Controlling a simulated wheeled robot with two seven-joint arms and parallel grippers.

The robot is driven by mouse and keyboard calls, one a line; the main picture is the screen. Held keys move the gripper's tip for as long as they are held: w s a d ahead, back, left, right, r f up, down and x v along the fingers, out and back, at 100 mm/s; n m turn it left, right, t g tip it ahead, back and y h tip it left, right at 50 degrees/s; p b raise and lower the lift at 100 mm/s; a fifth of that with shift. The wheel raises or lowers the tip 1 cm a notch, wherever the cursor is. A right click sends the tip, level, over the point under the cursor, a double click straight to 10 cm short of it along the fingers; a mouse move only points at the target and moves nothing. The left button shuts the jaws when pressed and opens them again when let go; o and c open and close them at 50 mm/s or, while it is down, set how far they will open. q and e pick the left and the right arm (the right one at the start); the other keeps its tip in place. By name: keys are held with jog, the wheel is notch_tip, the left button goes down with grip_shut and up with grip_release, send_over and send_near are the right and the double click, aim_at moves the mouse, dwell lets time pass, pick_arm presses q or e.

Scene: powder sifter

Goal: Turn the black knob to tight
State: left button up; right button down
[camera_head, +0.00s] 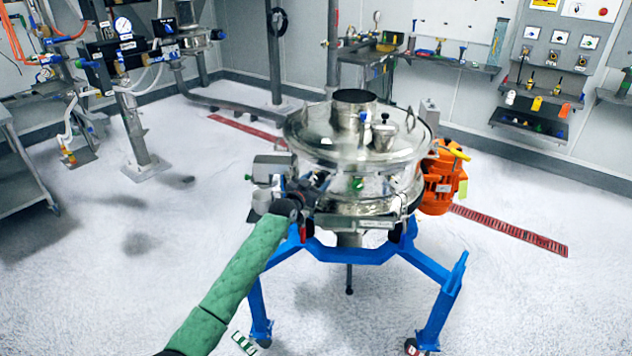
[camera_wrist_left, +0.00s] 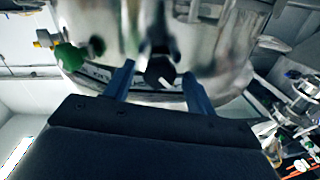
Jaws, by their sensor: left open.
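The black knob (camera_wrist_left: 158,68) shows in the left wrist view against the shiny steel body of the sifter, with a small white mark just below it. My left gripper (camera_wrist_left: 158,78) is open. Its two blue-grey fingers stand left and right of the knob in that view, with gaps showing on both sides. I cannot tell how deep the knob sits between them. In the head view the left gripper (camera_head: 308,196) is at the left front of the steel sifter (camera_head: 352,150), and the knob is hidden there. My right gripper is not in view.
The sifter stands on a blue frame (camera_head: 352,252) with legs. An orange motor (camera_head: 438,182) is on its right side. A green round part (camera_wrist_left: 70,57) is left of the knob in the wrist view. The white floor in front is mostly clear.

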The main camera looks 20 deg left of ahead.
pick_arm(q)
jog(key=c, duration=1)
jog(key=shift+o, duration=0.2)
